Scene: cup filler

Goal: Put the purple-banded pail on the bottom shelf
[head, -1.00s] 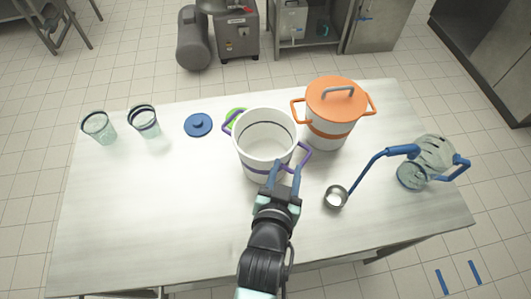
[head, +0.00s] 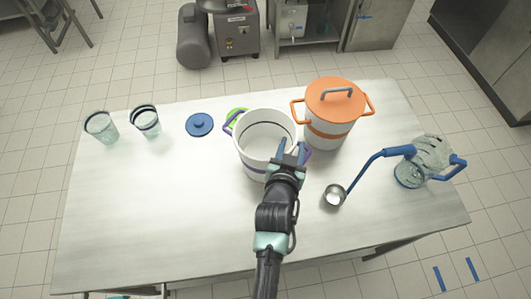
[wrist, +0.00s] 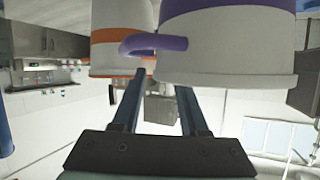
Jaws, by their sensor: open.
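The white pail (head: 254,151) with purple handles stands upright on the table near its middle, open at the top. In the wrist view its purple band and white lower wall (wrist: 225,60) fill the upper right. My gripper (head: 292,152) is open at the pail's near right side, over the right handle, which it partly hides. In the wrist view the purple handle (wrist: 145,44) shows beyond the fingertips of my gripper (wrist: 160,78). I cannot tell whether the fingers touch it.
The orange-lidded pot (head: 333,122) stands close to the pail's right. A ladle (head: 336,195) and a glass jug (head: 412,172) are further right. A green item (head: 237,113) is behind the pail. A blue lid (head: 199,124) and two glasses (head: 102,127) are left. The front left table (head: 150,220) is clear.

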